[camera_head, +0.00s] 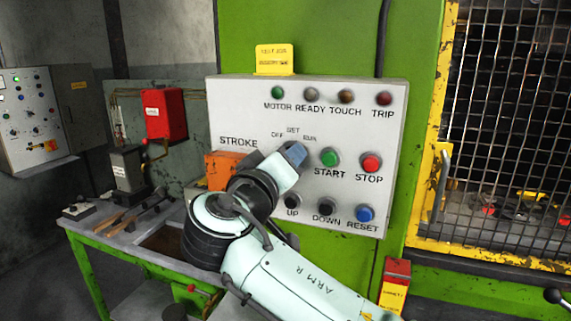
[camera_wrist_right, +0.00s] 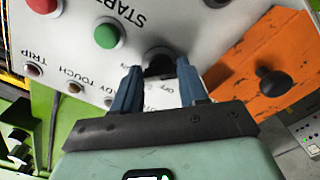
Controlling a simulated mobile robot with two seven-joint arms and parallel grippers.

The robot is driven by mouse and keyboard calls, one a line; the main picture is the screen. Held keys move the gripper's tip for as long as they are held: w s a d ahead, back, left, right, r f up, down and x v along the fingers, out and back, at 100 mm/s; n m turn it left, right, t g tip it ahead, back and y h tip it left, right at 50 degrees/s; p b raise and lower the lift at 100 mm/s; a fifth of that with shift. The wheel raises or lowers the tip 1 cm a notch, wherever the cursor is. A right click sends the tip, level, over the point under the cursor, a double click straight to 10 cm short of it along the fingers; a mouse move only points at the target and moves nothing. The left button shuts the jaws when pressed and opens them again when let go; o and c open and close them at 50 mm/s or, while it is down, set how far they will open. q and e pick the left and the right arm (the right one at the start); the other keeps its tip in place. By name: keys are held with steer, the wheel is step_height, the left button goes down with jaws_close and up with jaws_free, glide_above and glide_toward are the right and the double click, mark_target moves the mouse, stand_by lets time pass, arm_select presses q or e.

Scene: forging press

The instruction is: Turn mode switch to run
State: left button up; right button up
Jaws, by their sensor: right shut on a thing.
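The mode switch (camera_wrist_right: 158,62) is a dark knob on the white control panel (camera_head: 230,105), below the OFF, SET and RUN labels. In the head view my right gripper (camera_head: 294,153) covers it, so I cannot tell which label it points to. In the right wrist view, where the panel appears upside down, the two blue fingers of my right gripper (camera_wrist_right: 158,84) are on either side of the knob, shut on it. My left gripper is not in view.
Close by are the green START button (camera_head: 329,157), red STOP button (camera_head: 371,163) and orange STROKE plate (camera_head: 222,167). UP, DOWN and blue RESET (camera_head: 364,213) buttons lie below. A green bench (camera_head: 110,250) with tools stands left; a yellow-framed mesh guard (camera_head: 510,130) stands right.

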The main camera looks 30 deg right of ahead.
steer(key=o, duration=1.1)
steer(key=shift+c, duration=0.2)
steer(key=shift+a, duration=0.15)
steer(key=v, duration=1.3)
steer(key=shift+b, duration=0.4)
steer(key=shift+s, duration=0.1)
